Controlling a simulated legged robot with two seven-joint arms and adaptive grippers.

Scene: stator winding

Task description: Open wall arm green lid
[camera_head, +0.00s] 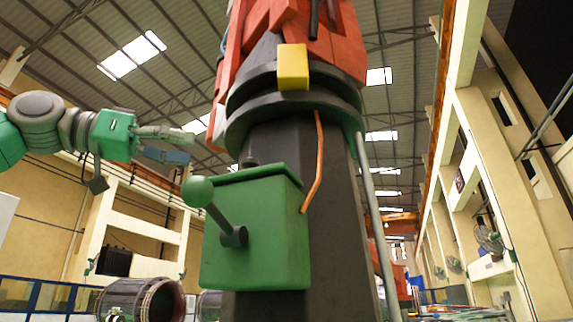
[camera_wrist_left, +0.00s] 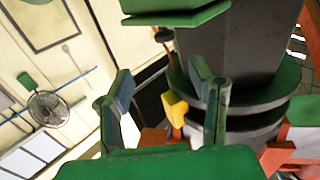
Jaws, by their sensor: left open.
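A green box (camera_head: 255,235) with a green lid (camera_head: 245,175) is mounted on a dark column in the head view. The lid looks closed. A lever with a green ball knob (camera_head: 198,192) sticks out from the box's front, to the left. My left gripper (camera_head: 187,147) is open and empty, to the upper left of the box and apart from it. In the left wrist view, the two fingers of my left gripper (camera_wrist_left: 160,78) are spread, with part of a green box or lid (camera_wrist_left: 175,14) at the top edge. My right gripper is not in view.
The dark column (camera_head: 340,230) rises behind the box to a red upper part with a yellow block (camera_head: 293,67). An orange cable (camera_head: 315,160) runs down to the box's right side. A grey pipe (camera_head: 370,220) stands right of the column. Air left of the box is clear.

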